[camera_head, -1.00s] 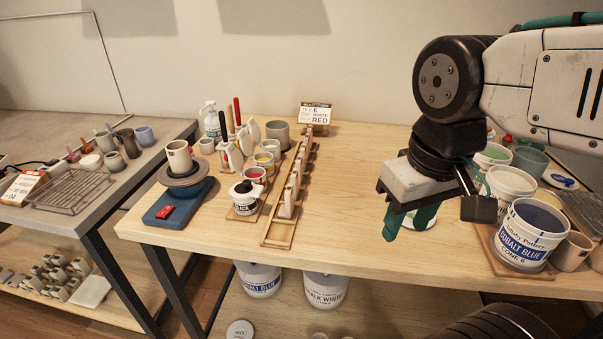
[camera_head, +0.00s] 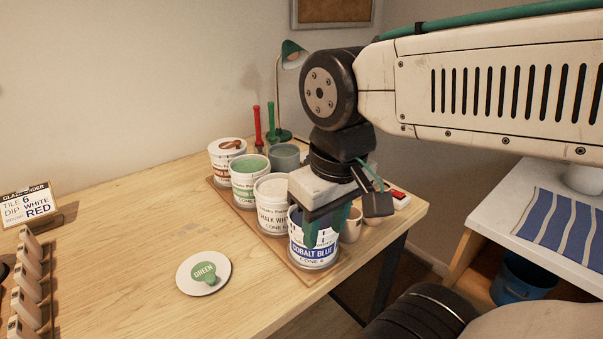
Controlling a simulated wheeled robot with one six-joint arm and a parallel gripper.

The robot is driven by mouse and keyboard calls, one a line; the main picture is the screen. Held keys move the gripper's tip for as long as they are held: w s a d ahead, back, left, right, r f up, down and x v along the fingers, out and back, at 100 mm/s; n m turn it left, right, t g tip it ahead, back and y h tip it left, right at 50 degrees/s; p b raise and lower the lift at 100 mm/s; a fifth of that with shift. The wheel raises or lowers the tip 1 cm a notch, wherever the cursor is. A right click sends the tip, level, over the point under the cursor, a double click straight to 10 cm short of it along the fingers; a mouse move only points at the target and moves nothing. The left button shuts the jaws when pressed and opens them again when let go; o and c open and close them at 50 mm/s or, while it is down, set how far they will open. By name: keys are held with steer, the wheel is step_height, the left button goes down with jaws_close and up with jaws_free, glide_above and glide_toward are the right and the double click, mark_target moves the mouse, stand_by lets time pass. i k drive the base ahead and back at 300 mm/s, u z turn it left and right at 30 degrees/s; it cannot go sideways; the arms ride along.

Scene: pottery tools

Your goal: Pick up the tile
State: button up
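Several pale tiles (camera_head: 28,285) stand upright in a row at the left edge of the view, and the row is cut off there. Their numbers are too small to read. My gripper (camera_head: 325,236) points down over the cobalt blue glaze bucket (camera_head: 313,255), far to the right of the tiles. Its green fingers look apart, with no tile visible between them. The fingertips overlap the bucket in the picture, and I cannot tell whether they reach inside its rim.
A card (camera_head: 28,202) reads tile 6, dip white, brush red. White (camera_head: 272,208), green (camera_head: 249,183) and brown-topped (camera_head: 227,160) buckets stand beside the blue one. The table between card and buckets is clear.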

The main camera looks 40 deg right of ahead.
mark_target(21, 302)
steer(key=z, duration=1.6)
steer(key=k, duration=1.2)
steer(key=u, duration=1.65)
steer(key=i, duration=0.5)
steer(key=z, duration=0.05)
